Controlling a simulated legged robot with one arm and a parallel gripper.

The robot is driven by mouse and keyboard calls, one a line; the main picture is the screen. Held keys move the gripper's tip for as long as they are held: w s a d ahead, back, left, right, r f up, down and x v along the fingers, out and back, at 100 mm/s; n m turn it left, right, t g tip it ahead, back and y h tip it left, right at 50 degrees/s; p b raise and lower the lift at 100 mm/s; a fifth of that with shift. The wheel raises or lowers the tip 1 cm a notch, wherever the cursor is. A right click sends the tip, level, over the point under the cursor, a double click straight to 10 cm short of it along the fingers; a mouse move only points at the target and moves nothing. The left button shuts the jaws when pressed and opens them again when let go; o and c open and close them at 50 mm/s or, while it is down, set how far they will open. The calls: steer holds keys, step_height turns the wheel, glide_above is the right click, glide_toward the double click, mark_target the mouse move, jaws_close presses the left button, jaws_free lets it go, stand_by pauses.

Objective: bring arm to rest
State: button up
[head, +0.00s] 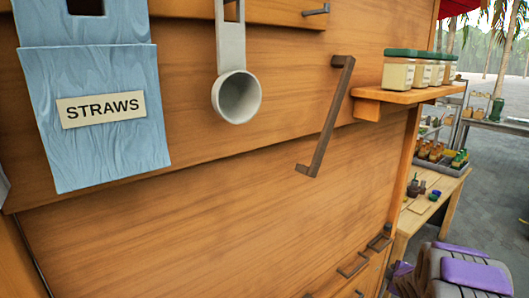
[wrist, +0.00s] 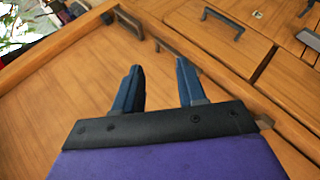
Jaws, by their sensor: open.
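My gripper (wrist: 158,72) shows in the wrist view with its two dark blue fingers spread apart. Nothing is between the fingers. Behind them is a plain wooden panel (wrist: 60,105), with a wooden frame strip and drawers beyond. I cannot tell how far the fingertips are from the wood. In the head view, purple and grey parts of my arm show at the lower right corner, beside the wooden cabinet (head: 200,215). The fingers cannot be made out there.
A blue straws box (head: 105,155), a grey scoop (head: 237,97) and a long dark handle (head: 326,120) are on the cabinet front. Jars (head: 398,72) stand on a small shelf (head: 408,96). Drawer handles (wrist: 222,22) show in the wrist view. A side table (head: 425,208) holds small items; paving lies beyond.

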steer(key=s+a+r+m+g+y, duration=0.1)
steer(key=s+a+r+m+g, duration=0.3)
steer(key=s+a, duration=0.5)
steer(key=s+a+r+m+g, duration=0.3)
steer(key=s+a, duration=0.6)
steer(key=s, duration=1.3)
steer(key=s+a+r+m+g+y, duration=0.1)
steer(key=s+a+r+m+g, duration=0.3)
steer(key=s+a, duration=0.6)
steer(key=s+r, duration=0.1)
steer(key=s, duration=0.5)
steer(key=shift+s+m+g+y, duration=0.2)
steer(key=shift+m+g+y, duration=0.1)
steer(key=shift+m, duration=0.1)
steer(key=shift+r, duration=0.1)
